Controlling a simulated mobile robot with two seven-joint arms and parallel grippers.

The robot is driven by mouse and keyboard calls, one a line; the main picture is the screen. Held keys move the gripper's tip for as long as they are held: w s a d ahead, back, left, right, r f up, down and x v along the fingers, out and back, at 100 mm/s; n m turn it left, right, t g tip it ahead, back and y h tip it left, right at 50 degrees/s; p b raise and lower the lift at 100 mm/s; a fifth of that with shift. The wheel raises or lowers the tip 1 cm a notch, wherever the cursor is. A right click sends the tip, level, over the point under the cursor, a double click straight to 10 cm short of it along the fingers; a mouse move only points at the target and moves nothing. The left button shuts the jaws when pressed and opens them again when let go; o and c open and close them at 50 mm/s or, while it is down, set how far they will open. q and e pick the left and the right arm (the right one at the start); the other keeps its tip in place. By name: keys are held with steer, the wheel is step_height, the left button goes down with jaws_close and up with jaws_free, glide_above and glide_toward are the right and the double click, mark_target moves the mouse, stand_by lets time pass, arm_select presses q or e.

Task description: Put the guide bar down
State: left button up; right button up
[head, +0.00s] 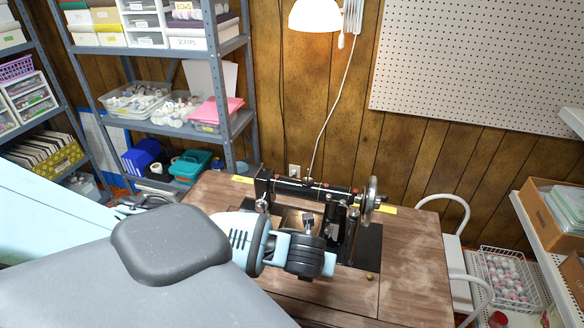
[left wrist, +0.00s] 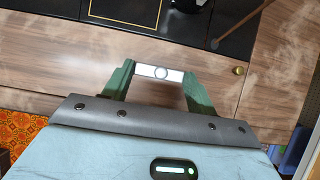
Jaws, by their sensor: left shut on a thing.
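In the head view my left wrist hangs over the front of the black sewing machine (head: 335,191) and hides the fingers and the bar. The wooden sewing table (head: 410,262) lies below. My right gripper is not in view.
A brass knob (head: 370,275) sits on the table front; it also shows in the left wrist view (left wrist: 80,78). The handwheel (head: 373,198) stands at the machine's right end. Bare wood is free right of the machine. A white chair (head: 452,250) and wire basket (head: 510,275) stand beyond.

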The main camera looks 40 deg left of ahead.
arm_select(q)
steer(key=w+a, duration=0.1)
steer(key=a, duration=0.2)
steer(key=w+a, duration=0.1)
steer(key=a, duration=0.3)
steer(key=w+a+f, duration=0.1)
steer(key=a, duration=0.3)
steer(key=shift+w, duration=0.25)
steer(key=shift+a+f, duration=0.15)
steer(key=shift+f, duration=0.75)
steer(key=shift+a+f, duration=0.15)
steer(key=shift+f, duration=0.75)
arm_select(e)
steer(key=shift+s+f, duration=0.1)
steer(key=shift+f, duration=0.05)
arm_select(q)
steer(key=o, duration=1)
steer(key=shift+f, duration=0.1)
steer(key=shift+o, duration=0.2)
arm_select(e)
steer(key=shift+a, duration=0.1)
